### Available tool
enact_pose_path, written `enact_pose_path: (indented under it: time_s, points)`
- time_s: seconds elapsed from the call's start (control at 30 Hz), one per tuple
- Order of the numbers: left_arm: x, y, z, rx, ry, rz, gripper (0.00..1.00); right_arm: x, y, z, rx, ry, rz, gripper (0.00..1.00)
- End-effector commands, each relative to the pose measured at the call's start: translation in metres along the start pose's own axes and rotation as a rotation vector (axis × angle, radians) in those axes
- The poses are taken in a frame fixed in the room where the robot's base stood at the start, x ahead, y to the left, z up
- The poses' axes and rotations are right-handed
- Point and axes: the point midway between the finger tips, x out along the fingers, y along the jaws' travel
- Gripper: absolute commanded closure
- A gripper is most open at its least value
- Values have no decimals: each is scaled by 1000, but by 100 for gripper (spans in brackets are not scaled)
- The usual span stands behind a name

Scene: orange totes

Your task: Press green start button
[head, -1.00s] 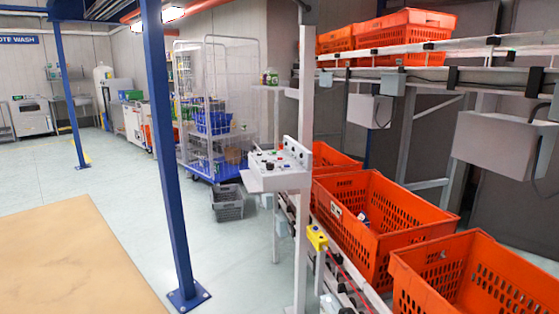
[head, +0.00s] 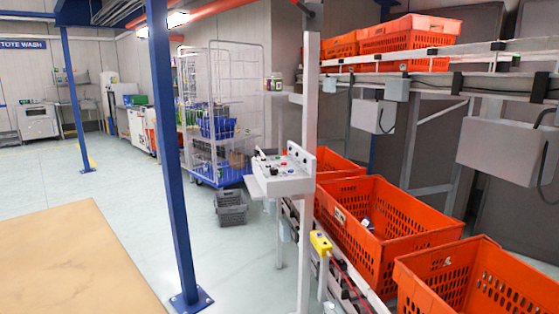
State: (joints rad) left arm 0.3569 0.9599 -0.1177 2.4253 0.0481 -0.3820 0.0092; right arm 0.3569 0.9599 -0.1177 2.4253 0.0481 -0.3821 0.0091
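A light grey control panel (head: 283,181) is fixed to a pale upright post (head: 308,130) near the middle of the head view. Several small buttons and knobs sit on its sloped top, some red, some blue and some dark. They are too small for me to pick out a green start button with certainty. Neither of my grippers shows in the head view.
Large orange totes (head: 372,231) line the conveyor at the right, with more on the upper rack (head: 411,42). A blue post (head: 172,160) stands left of the panel. A tan surface (head: 75,262) fills the lower left. Open floor (head: 110,183) lies beyond it.

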Motion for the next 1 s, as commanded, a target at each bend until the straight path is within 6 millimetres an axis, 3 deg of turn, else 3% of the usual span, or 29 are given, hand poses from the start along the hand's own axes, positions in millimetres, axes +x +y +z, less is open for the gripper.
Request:
enact_pose_path:
  time_s: [0.3, 0.33, 0.47, 1.0]
  points:
    - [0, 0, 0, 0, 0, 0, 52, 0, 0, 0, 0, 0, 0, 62]
    - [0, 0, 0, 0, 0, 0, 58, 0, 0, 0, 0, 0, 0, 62]
    - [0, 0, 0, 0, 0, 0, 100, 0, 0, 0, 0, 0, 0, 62]
    - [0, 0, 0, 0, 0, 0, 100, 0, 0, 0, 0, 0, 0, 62]
